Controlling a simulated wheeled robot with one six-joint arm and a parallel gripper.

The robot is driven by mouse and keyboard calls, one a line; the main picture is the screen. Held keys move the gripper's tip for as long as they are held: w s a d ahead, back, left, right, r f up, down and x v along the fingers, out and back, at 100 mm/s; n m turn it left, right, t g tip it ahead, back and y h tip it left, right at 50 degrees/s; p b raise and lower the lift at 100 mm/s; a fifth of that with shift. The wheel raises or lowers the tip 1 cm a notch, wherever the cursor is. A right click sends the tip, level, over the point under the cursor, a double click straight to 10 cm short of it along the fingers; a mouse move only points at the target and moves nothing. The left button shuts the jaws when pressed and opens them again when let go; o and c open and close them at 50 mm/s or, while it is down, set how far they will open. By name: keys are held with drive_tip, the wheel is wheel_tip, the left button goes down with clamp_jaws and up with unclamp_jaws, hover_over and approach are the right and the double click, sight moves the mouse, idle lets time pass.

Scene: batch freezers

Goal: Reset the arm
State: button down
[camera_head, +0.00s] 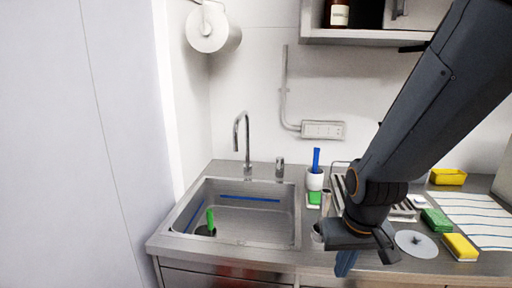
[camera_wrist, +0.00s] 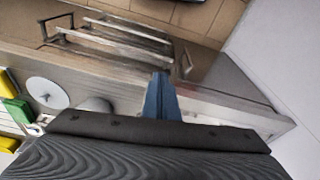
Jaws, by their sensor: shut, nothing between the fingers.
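My dark arm comes in from the upper right in the head view and hangs over the counter right of the sink. My gripper (camera_head: 345,264) points down by the counter's front edge, its blue fingers together with nothing seen between them. In the wrist view the blue fingers of my gripper (camera_wrist: 162,95) are also close together, in front of the counter edge and a metal rack (camera_wrist: 120,38). The arm hides part of the counter and rack behind it.
A steel sink (camera_head: 245,240) with a tap (camera_head: 243,140) is on the left. A green-yellow sponge (camera_head: 461,246), a green sponge (camera_head: 437,219), a round metal disc (camera_head: 416,244) and a striped cloth (camera_head: 478,212) lie right. A wall shelf (camera_head: 365,36) hangs above.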

wheel_tip(320, 180, down, 10)
drive_tip(key=s+g+b, duration=0.1)
drive_tip(key=g+b, duration=0.1)
drive_tip(key=b, duration=0.6)
drive_tip(key=shift+s+f, duration=0.15)
drive_tip(key=shift+f, duration=0.05)
